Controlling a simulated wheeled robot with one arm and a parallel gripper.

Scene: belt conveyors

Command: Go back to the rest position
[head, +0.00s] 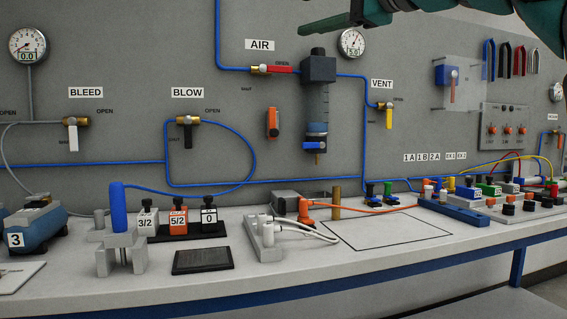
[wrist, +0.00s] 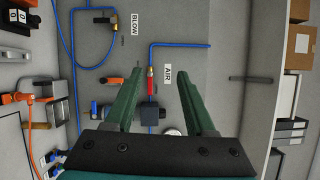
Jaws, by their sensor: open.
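My gripper (wrist: 160,95) is open and empty in the wrist view, its two green fingers spread wide in front of the grey panel. In the head view, part of my green gripper (head: 345,22) shows at the top, above the air filter unit (head: 317,100), and is cut off by the top edge. The AIR valve with a red handle (wrist: 151,86) appears between the fingers in the wrist view, with the panel behind. I cannot tell the exact distance between the fingers and the panel.
Below the panel, the workbench (head: 300,262) carries a blue cylinder device (head: 119,210), labelled blocks (head: 178,222), a dark plate (head: 203,260) and orange and white cables. An outlined area (head: 400,232) on it is bare. Shelves with boxes (wrist: 296,45) stand right in the wrist view.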

